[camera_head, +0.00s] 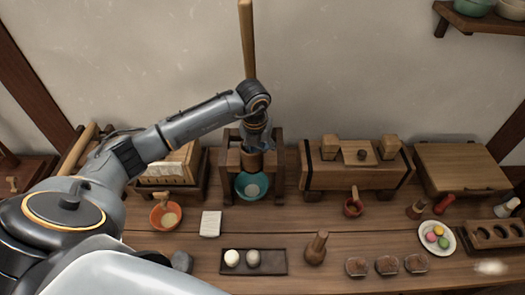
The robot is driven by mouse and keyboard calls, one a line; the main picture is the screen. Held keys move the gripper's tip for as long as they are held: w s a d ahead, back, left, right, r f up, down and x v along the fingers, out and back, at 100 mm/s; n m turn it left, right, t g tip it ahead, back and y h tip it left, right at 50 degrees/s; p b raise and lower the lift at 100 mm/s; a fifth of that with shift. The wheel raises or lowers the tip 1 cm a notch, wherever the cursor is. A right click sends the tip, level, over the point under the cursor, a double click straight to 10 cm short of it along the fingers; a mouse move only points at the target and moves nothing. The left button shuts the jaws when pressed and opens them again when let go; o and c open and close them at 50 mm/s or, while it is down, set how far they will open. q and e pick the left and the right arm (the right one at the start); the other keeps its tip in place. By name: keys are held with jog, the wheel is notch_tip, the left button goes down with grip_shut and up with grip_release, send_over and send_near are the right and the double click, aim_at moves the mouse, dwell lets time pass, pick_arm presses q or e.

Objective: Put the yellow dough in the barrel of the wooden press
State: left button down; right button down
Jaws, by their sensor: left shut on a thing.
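The wooden press (226,160) stands against the wall, with its upright barrel (252,161) in the middle of its frame. A long wooden lever (247,40) rises behind it. My left gripper (257,140) points down right over the barrel's mouth, shut. What it holds is hidden by its fingers; I take it for the yellow dough, which shows nowhere else. I cannot tell how far the fingers reach into the barrel. My right gripper is not in view.
A teal bowl (252,187) is under the barrel. A dark tray (272,267) holds a cream ball (231,257) and a grey ball (253,258), its right end bare. An orange bowl (168,216), white paper (210,224) and wooden stamp (316,250) stand nearby. A wooden chest (350,178) is right.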

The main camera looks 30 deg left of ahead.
pick_arm(q)
jog(key=c, duration=0.5)
grip_release()
jog(key=shift+s+a+f+g, duration=0.15)
jog(key=shift+s+a+f, duration=0.15)
jog(key=shift+a, duration=0.2)
jog(key=shift+s+a+f+g, duration=0.15)
jog(key=shift+s+a+f, duration=0.1)
jog(key=shift+a, duration=0.2)
jog(key=shift+s+a, duration=0.25)
jog(key=shift+a, duration=0.1)
jog(key=shift+r, duration=0.1)
jog(key=shift+w+d+r, duration=0.1)
jog(key=shift+w+d, duration=0.05)
jog(key=shift+d, duration=0.15)
jog(key=shift+r, duration=0.1)
jog(key=shift+w+r+p, duration=0.15)
jog(key=shift+r+p, duration=0.4)
jog(key=shift+d+r+p, duration=0.1)
jog(key=shift+r+p, duration=1.45)
jog(key=shift+r, duration=0.9)
jog(key=shift+f, duration=0.1)
